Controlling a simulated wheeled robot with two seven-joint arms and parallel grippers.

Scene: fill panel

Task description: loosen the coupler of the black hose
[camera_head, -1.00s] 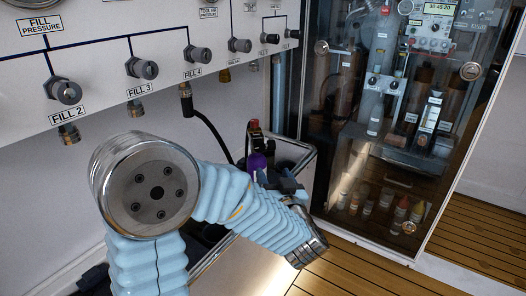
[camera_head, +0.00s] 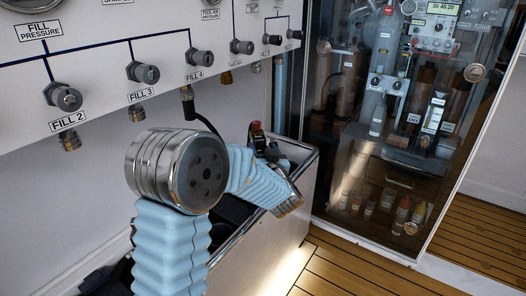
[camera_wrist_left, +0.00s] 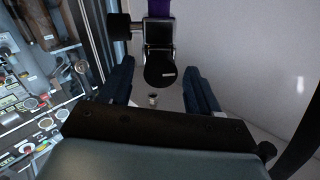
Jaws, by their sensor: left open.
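The black hose (camera_head: 206,122) hangs from the brass fitting under FILL 4 and curves down to the right; its lower end is hidden behind my arm. A dark, red-topped fitting (camera_head: 256,129) stands beyond my left wrist. My left gripper (camera_head: 268,150) is beside it, partly hidden by my arm. In the left wrist view, my left gripper (camera_wrist_left: 157,76) is open, with its two dark fingers apart. I cannot tell whether this is the hose's coupler, or any contact.
The fill panel (camera_head: 100,85) with its row of knobs is on the left. An open-topped bin with a metal rim (camera_head: 303,163) stands below my arm. A glass-fronted cabinet (camera_head: 345,150) is to the right. Wooden floor (camera_head: 340,270) is clear in front.

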